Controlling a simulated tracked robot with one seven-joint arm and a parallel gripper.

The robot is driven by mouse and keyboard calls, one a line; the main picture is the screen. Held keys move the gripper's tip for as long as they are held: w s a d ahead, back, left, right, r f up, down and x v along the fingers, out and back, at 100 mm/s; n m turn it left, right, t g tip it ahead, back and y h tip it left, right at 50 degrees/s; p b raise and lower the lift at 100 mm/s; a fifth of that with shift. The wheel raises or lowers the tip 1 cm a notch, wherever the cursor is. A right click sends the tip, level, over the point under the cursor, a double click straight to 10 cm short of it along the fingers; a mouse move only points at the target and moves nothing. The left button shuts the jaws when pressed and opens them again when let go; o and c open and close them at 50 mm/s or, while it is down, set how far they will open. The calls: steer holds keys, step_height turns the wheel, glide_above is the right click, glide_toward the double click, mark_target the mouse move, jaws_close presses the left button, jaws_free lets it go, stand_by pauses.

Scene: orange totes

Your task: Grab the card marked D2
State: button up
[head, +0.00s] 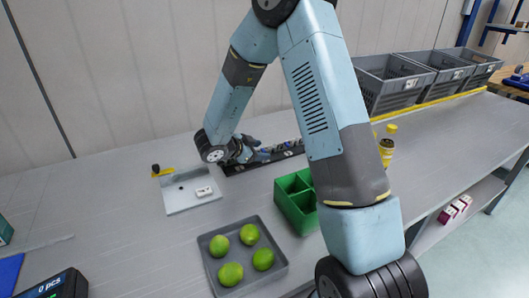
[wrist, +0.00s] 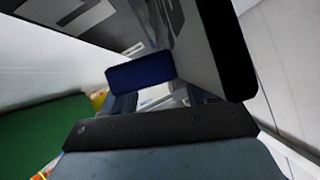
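My gripper (head: 262,155) is at the back of the bench, beside a long dark rack (head: 285,154) that holds small items too small to make out. In the wrist view, a large dark panel with white marking (wrist: 190,35) fills the upper part, very close to the camera. Only part of its marking shows, so I cannot read D2 on it or tell if it is a card. A blue piece (wrist: 140,73) lies before the gripper's dark bar. The fingertips are mostly hidden, and I cannot tell if they hold anything.
A white tray (head: 178,205) with a black-and-yellow object (head: 160,171) stands left of my gripper. A green bin (head: 297,213) and a grey tray (head: 213,262) of limes are nearer. Grey crates (head: 385,90) and a yellow bottle (head: 387,150) are at right. The left bench is mostly clear.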

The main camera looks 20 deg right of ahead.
steer(key=c, duration=1)
steer(key=shift+r, duration=0.1)
